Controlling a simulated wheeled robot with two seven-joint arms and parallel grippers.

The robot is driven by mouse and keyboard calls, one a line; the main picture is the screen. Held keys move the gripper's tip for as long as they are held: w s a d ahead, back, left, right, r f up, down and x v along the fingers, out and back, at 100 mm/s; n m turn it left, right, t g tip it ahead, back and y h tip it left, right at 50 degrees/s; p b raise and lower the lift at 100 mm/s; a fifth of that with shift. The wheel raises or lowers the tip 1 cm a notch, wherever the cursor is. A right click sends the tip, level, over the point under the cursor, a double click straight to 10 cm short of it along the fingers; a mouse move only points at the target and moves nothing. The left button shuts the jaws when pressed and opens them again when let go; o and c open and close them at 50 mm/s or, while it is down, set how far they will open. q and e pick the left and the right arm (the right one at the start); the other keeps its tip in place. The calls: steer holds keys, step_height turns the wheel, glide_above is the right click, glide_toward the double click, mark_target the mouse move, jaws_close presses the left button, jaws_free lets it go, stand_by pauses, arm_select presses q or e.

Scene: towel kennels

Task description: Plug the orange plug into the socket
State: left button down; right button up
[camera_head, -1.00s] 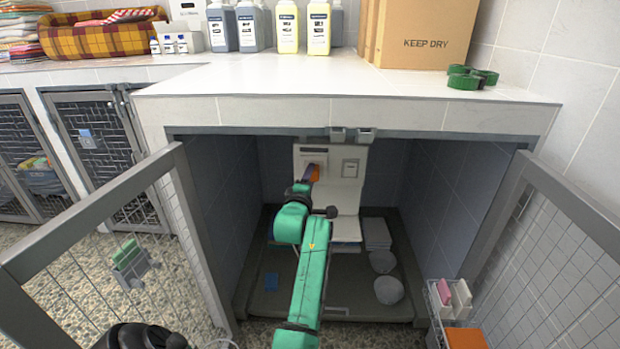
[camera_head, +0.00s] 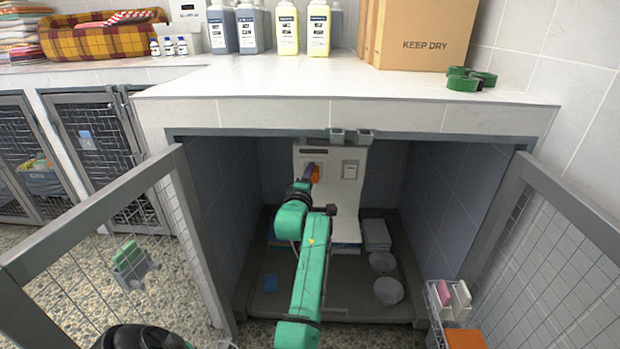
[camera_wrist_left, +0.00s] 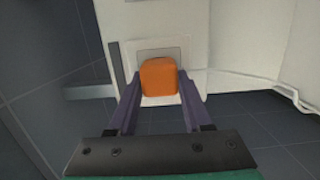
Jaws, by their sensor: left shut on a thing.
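The orange plug (camera_wrist_left: 160,77) sits between the purple fingertips of my left gripper (camera_wrist_left: 158,92), which is shut on it. In the left wrist view the plug is in front of a pale grey plate (camera_wrist_left: 165,52) on the white panel, covering its lower part; I cannot tell whether it touches the plate. In the head view my left gripper (camera_head: 309,172) is deep in the open kennel at the white panel (camera_head: 329,165), with the orange plug (camera_head: 315,174) partly showing. A second grey-framed plate (camera_head: 350,169) is to its right. My right gripper is not in view.
Kennel walls (camera_head: 222,190) stand close on both sides of my left arm. Open mesh doors flank the opening. The counter edge (camera_head: 330,112) is overhead.

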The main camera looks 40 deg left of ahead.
arm_select(q)
steer(key=shift+a+r, duration=0.15)
steer(key=shift+r, duration=0.4)
steer(key=shift+c, duration=1.3)
jaws_free()
steer(key=shift+f, duration=0.1)
steer(key=shift+w+f, duration=0.1)
steer(key=shift+f, duration=0.1)
steer(key=shift+f, duration=0.25)
